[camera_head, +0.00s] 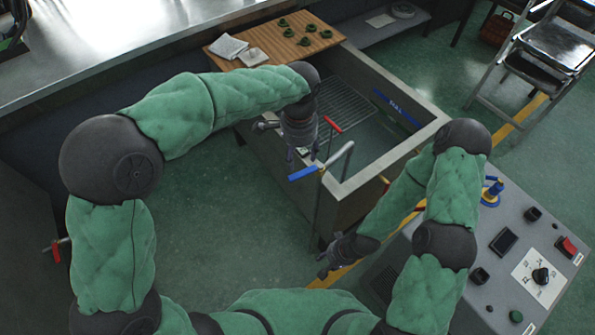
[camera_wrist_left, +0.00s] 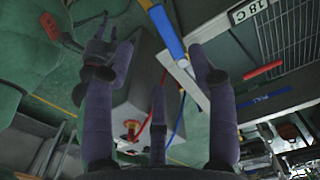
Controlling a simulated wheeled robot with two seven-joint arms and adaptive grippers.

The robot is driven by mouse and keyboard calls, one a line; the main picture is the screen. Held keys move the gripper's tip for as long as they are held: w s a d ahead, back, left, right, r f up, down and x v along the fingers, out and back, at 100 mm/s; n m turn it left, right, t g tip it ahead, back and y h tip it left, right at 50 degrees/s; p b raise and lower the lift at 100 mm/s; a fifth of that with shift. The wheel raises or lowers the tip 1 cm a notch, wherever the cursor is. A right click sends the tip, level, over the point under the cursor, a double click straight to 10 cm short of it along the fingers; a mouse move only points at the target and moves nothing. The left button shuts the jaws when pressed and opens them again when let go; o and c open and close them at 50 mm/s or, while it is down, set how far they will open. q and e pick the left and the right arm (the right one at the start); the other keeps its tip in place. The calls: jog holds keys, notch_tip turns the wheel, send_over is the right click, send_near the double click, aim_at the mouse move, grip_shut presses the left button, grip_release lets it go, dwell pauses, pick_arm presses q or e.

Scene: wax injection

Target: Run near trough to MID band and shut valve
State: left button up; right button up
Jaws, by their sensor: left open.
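The near trough (camera_head: 401,160) is an open grey metal tank with a wire rack (camera_head: 343,108) inside and a blue lettered strip (camera_head: 397,110) on its inner wall. I cannot tell the liquid level. The left wrist view also shows the blue handle (camera_wrist_left: 167,34) and the red handle (camera_wrist_left: 262,71). My left gripper (camera_head: 303,156) is open and empty above the near rim, close behind the blue handle. My right gripper (camera_head: 327,266) hangs low at the trough's right front; its fingers are unclear.
A wooden board (camera_head: 277,40) with several green pieces and a folded cloth (camera_head: 228,46) lies behind the trough. A grey control panel (camera_head: 510,245) with knobs and a red switch stands at the right. A folding chair (camera_head: 545,55) stands farther back. Green floor is open at the left.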

aim_at(299, 176)
pick_arm(q)
notch_tip(299, 176, down, 9)
jog(key=b, duration=0.3)
jog(key=shift+f, duration=0.1)
grip_shut()
